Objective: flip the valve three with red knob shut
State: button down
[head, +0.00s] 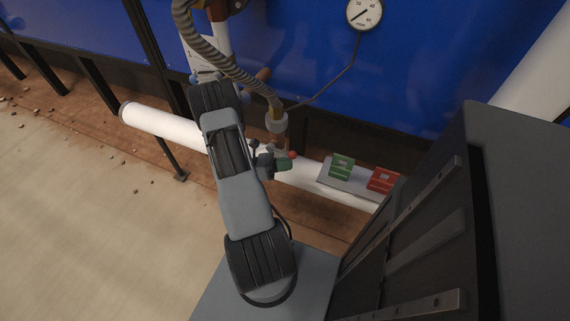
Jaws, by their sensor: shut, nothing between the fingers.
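A small green valve body (285,164) sits on the white horizontal pipe, just right of my arm. A round red knob (293,154) shows at its upper right. A dark grey piece (265,165) with a small black ball above it adjoins the valve's left side. I cannot tell whether it belongs to the valve or to me. The lever's exact angle is too small to read. My arm reaches up the middle of the view, left of the valve. I cannot make out my gripper's fingers; my arm seems to hide them.
The white pipe (160,122) runs across in front of a blue tank (300,60). A grey hose (215,58) drops to a fitting above the valve. A gauge (364,12) is above. Green (341,167) and red (383,180) plates are right. Open floor (90,220) lies left.

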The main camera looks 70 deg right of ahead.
jog(key=w+a+f+b, duration=0.1)
jog(key=w+a+f, duration=0.2)
jog(key=f, duration=0.2)
jog(key=w+a+f+b, duration=0.1)
jog(key=w+a+f, duration=0.2)
jog(key=f, duration=0.2)
jog(key=shift+w+f+b, duration=0.3)
jog(key=shift+f+b, duration=0.05)
jog(key=shift+f, duration=0.05)
dwell(0.3)
